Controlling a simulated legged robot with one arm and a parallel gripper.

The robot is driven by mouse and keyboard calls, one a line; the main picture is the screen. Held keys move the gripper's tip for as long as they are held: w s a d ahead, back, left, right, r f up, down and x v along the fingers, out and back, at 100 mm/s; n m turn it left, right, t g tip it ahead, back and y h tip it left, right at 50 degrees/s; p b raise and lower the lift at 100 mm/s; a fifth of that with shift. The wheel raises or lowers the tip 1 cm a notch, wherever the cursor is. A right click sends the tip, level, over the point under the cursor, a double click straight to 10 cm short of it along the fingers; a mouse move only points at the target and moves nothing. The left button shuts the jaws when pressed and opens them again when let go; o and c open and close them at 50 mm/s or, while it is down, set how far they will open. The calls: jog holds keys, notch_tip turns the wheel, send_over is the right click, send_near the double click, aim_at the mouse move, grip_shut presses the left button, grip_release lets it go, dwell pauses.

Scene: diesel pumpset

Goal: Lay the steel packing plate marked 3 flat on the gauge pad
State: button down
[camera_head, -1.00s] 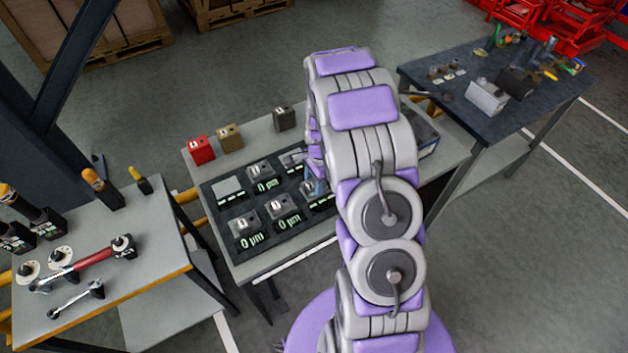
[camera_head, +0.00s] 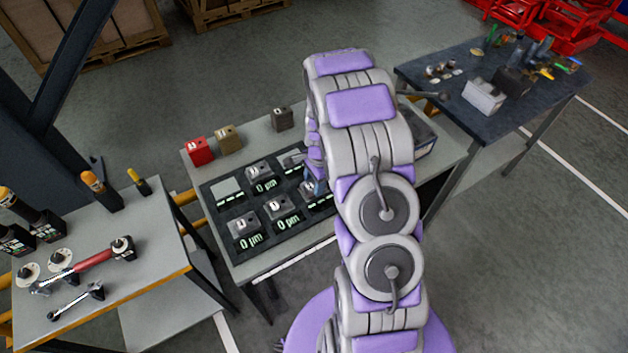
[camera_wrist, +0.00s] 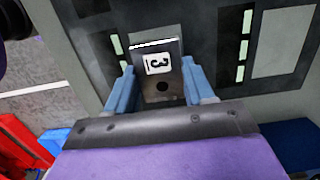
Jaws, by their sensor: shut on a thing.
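The steel packing plate marked 3 (camera_wrist: 158,64) is a grey plate with a white label and a dark hole. It shows in the wrist view between the two blue fingers of my gripper (camera_wrist: 160,90), which is shut on it. The plate is over the black gauge panel, and I cannot tell whether it touches the surface. A bare grey pad (camera_wrist: 286,42) lies to the right in the wrist view. In the head view, my arm hides most of my gripper (camera_head: 319,186) above the right part of the gauge panel (camera_head: 262,228).
Marked plates sit on several pads with lit readouts. A red block (camera_head: 200,150), a brown block (camera_head: 229,139) and a dark block (camera_head: 282,119) stand behind the panel. A tool table (camera_head: 150,240) is at left. A dark table (camera_head: 540,105) is at right.

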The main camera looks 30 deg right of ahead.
jog(key=shift+f, duration=0.5)
jog(key=shift+c, duration=1.6)
grip_release()
notch_tip(320, 180, up, 17)
jog(key=d+p, duration=0.2)
jog(key=shift+w+d, duration=0.1)
notch_tip(320, 180, up, 6)
jog(key=p, duration=0.4)
